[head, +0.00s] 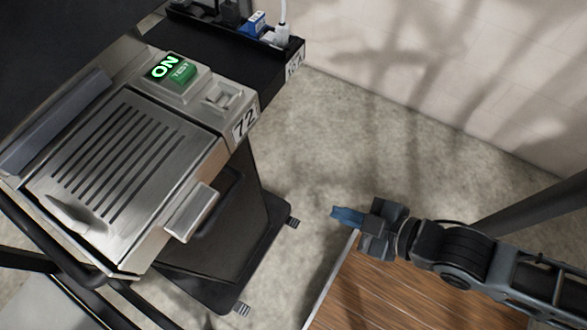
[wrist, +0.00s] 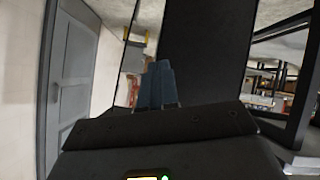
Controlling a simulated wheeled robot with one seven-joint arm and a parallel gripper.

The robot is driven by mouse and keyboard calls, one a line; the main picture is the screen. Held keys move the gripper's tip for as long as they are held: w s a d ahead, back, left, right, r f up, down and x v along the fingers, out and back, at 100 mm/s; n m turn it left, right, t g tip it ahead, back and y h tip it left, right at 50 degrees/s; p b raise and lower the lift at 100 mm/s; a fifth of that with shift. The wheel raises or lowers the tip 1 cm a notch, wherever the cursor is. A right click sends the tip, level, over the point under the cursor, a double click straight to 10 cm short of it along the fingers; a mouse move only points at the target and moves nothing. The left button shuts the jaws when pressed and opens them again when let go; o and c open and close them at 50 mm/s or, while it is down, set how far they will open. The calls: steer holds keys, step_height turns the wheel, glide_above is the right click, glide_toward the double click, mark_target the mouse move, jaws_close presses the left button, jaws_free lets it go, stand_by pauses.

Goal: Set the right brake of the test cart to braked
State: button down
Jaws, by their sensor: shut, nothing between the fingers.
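The test cart (head: 245,225) stands at the left in the head view, with a dark body and a flat black base. Two small grey ribbed tabs stick out from its base edge, one at the far corner (head: 293,222) and one at the near corner (head: 242,310). They look like brake pedals, but I cannot tell their setting or which is the right one. My gripper (head: 346,215) has blue fingers, shut and empty, to the right of the cart and apart from it. The closed fingers also show in the wrist view (wrist: 157,85).
A metal slotted unit (head: 120,160) marked 72, with a lit ON sign (head: 162,67), tops the cart. A black strip with plugs (head: 230,20) is behind it. A wooden surface (head: 400,295) lies below my arm. Bare floor (head: 340,130) separates cart and wall. A grey door (wrist: 72,80) shows in the wrist view.

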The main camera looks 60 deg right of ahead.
steer(key=w+d+f+n+g+b, duration=0.2)
steer(key=w+f+n+g+b, duration=0.15)
steer(key=f, duration=1.05)
steer(key=w+d+f+n+g+b, duration=0.1)
steer(key=w+f+n+g+b, duration=0.2)
steer(key=f, duration=1.1)
steer(key=w+d+f+n+g+b, duration=0.3)
steer(key=w+f+n+g+b, duration=0.2)
steer(key=w+f, duration=0.6)
steer(key=shift+w+d+f+n+g+y+b, duration=0.35)
steer(key=shift+w+n+g, duration=0.1)
steer(key=shift+n+g, duration=0.85)
steer(key=shift+f, duration=0.15)
